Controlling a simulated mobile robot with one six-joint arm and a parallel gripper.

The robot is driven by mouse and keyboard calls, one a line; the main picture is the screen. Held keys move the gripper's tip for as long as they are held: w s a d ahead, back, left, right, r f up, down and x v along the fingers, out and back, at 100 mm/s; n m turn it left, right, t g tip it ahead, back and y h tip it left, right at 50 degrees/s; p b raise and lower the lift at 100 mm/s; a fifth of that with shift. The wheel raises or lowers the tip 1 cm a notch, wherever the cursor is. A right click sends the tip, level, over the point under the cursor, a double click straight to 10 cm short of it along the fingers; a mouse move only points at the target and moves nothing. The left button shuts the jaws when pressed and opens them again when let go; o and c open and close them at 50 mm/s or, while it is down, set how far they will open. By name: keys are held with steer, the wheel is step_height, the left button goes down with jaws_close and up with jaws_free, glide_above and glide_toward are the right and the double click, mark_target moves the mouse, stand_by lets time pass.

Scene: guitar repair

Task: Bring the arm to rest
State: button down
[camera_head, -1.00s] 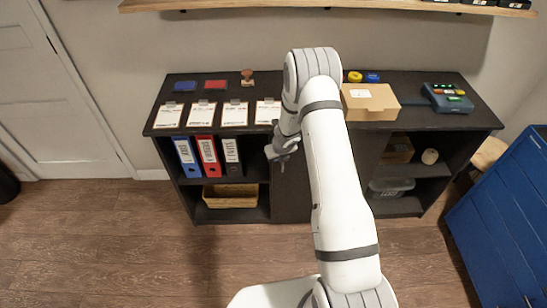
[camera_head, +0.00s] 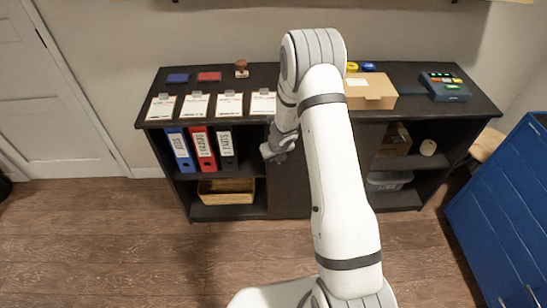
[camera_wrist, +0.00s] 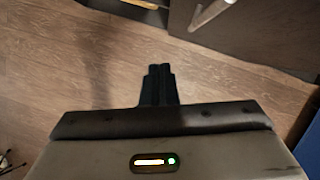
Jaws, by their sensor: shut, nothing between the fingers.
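My gripper (camera_head: 274,153) hangs in front of the dark cabinet (camera_head: 290,190), below its top edge, with my white arm bent above it. In the wrist view my gripper (camera_wrist: 159,72) shows its two dark fingers together, pointing over bare wooden floor (camera_wrist: 90,60). The fingers are shut and hold nothing. In the head view the fingertips are small and partly merge with the dark cabinet front.
Clipboards (camera_head: 195,105) lie on the cabinet top, with a cardboard box (camera_head: 370,91) and a blue device (camera_head: 445,86) to the right. Binders (camera_head: 202,148) and a basket (camera_head: 227,191) fill the left shelves. A blue cabinet (camera_head: 505,215) stands at right. Floor in front is clear.

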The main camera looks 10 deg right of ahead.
steer(key=a+p+v, duration=0.1)
steer(key=p+v, duration=0.2)
steer(key=v, duration=0.6)
steer(key=shift+a+r, duration=0.15)
steer(key=shift+r, duration=0.15)
